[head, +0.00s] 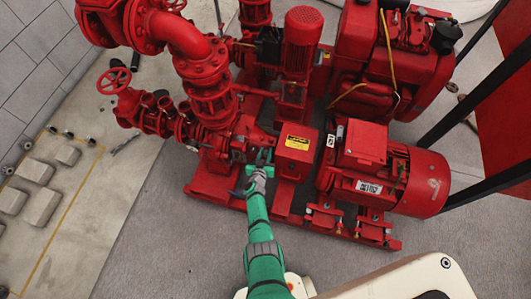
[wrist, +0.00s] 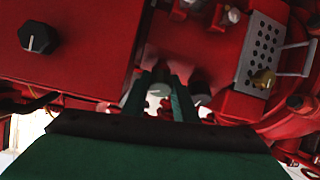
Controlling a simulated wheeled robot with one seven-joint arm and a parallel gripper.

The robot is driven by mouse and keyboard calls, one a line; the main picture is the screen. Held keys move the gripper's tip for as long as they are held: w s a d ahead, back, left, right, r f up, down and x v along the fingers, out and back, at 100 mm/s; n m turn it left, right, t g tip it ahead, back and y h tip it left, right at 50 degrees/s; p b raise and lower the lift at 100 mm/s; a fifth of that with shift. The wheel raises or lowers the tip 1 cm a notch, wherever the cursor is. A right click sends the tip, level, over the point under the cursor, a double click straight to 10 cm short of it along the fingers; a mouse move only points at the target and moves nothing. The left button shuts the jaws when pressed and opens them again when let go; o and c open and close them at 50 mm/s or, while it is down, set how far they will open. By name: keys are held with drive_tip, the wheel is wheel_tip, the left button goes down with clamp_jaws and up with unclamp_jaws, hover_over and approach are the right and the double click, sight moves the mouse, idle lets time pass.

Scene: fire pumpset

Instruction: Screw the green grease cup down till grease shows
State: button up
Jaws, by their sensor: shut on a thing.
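My gripper (head: 262,160) reaches into the red pump body, left of the box with the yellow label. In the wrist view, the two dark green fingers of my gripper (wrist: 166,97) point into a shadowed gap between red castings. They are shut on a small part, which I take to be the green grease cup. The fingers and shadow hide most of it, so its colour and thread do not show. I cannot see any grease.
A red box (head: 297,148) with a yellow label stands close right of my gripper. The red motor (head: 385,170) is farther right.

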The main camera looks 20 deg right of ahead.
drive_tip(key=shift+m, duration=0.3)
drive_tip(key=m+h, duration=0.1)
drive_tip(key=m, duration=0.1)
drive_tip(key=m+g, duration=0.1)
drive_tip(key=m, duration=0.2)
drive_tip(key=shift+w+a+g+h, duration=0.1)
drive_tip(key=shift+g+h, duration=0.2)
drive_tip(key=shift+h, duration=0.1)
drive_tip(key=shift+m+g+h, duration=0.3)
drive_tip(key=shift+m+g, duration=0.1)
drive_tip(key=shift+m, duration=0.8)
drive_tip(key=m+g, duration=0.1)
drive_tip(key=m, duration=0.3)
drive_tip(key=shift+m+h, duration=0.3)
drive_tip(key=shift+s+f+m+g, duration=0.1)
drive_tip(key=shift+s+m+g, duration=0.15)
drive_tip(key=shift+m+g, duration=0.65)
drive_tip(key=shift+m, duration=0.3)
drive_tip(key=shift+d, duration=0.2)
drive_tip(key=o, duration=0.8)
drive_tip(key=shift+c, duration=0.2)
